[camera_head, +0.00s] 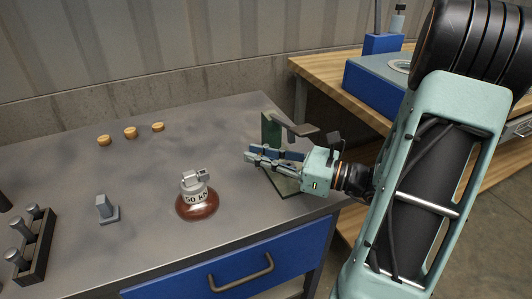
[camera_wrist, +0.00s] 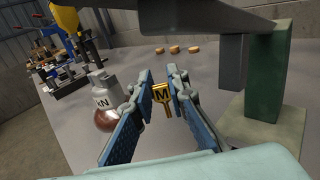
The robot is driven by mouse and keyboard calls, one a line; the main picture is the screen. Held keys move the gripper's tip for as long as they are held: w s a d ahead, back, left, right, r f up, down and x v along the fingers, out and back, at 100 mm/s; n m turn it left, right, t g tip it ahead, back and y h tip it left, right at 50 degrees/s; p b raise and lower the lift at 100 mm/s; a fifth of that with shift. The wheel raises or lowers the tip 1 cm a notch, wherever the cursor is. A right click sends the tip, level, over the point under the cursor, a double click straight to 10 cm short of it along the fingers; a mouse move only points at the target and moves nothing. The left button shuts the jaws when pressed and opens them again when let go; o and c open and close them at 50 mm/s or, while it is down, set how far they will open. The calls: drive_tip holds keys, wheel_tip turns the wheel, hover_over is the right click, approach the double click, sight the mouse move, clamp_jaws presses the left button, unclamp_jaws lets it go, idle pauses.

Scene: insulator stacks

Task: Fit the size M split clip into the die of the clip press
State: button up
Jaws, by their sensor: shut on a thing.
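The size M split clip (camera_wrist: 161,96) is a small brass piece with a dark M, seen in the wrist view. My gripper (camera_head: 249,154) is shut on it, with the blue-padded fingertips on either side; the fingertips also show in the wrist view (camera_wrist: 161,84). The clip cannot be made out in the head view. The clip press (camera_head: 270,130) has a green upright and an overhanging dark arm, and stands beside my gripper near the table's right edge. In the wrist view its green upright (camera_wrist: 268,70) is at right, with a grey ram (camera_wrist: 230,64). I cannot make out the die.
A brown insulator (camera_head: 197,205) with a grey cap marked 50 kN stands left of my gripper. Several small items lie further left: tan discs (camera_head: 130,132), a grey bracket (camera_head: 106,210), a pin rack (camera_head: 32,245). A wooden bench (camera_head: 320,75) is behind right.

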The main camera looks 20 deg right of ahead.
drive_tip(key=shift+f, duration=0.15)
drive_tip(key=shift+d, duration=0.15)
drive_tip(key=shift+w+d+f+b, duration=0.1)
drive_tip(key=shift+d+b, duration=0.3)
drive_tip(key=shift+d, duration=1.05)
drive_tip(key=shift+d+b, duration=0.5)
drive_tip(key=shift+d, duration=1.95)
drive_tip(key=shift+f+b, duration=0.35)
drive_tip(key=shift+f, duration=1)
